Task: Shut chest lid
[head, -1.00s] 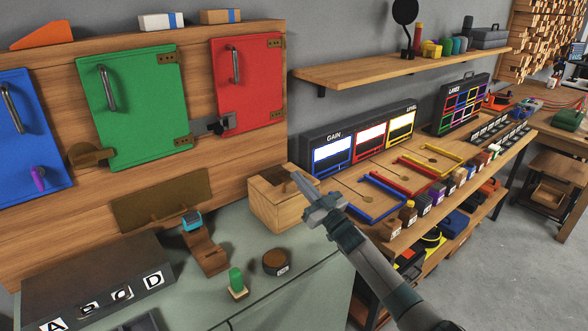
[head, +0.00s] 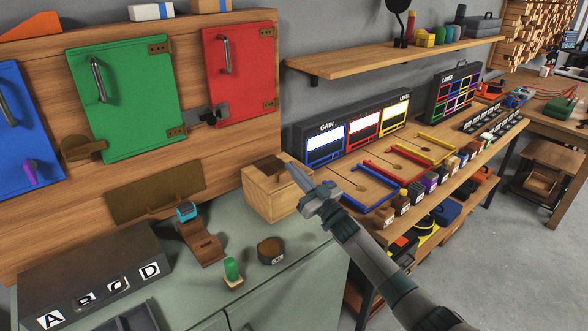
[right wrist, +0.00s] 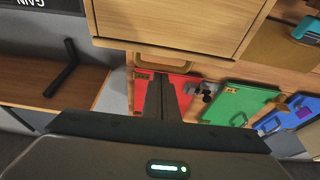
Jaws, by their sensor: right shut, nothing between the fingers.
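The wooden chest (head: 268,202) is a light box on the green-grey worktop (head: 305,255), below the red door. Its top shows a darker brown area (head: 262,170); I cannot tell how the lid stands. My right gripper (head: 297,175) reaches in from the lower right, its fingers shut and empty. In the head view its tips overlap the chest's upper right edge; I cannot tell whether they touch. In the right wrist view a large light wooden box, apparently the chest (right wrist: 180,22), fills the top, above the shut fingers (right wrist: 166,82). My left gripper is out of view.
A board with blue, green (head: 125,95) and red (head: 240,75) doors stands behind. A round dark block (head: 270,250), a green-topped piece (head: 232,270) and a brown stand (head: 200,240) are left of my arm. A bench with coloured handles (head: 385,175) lies right.

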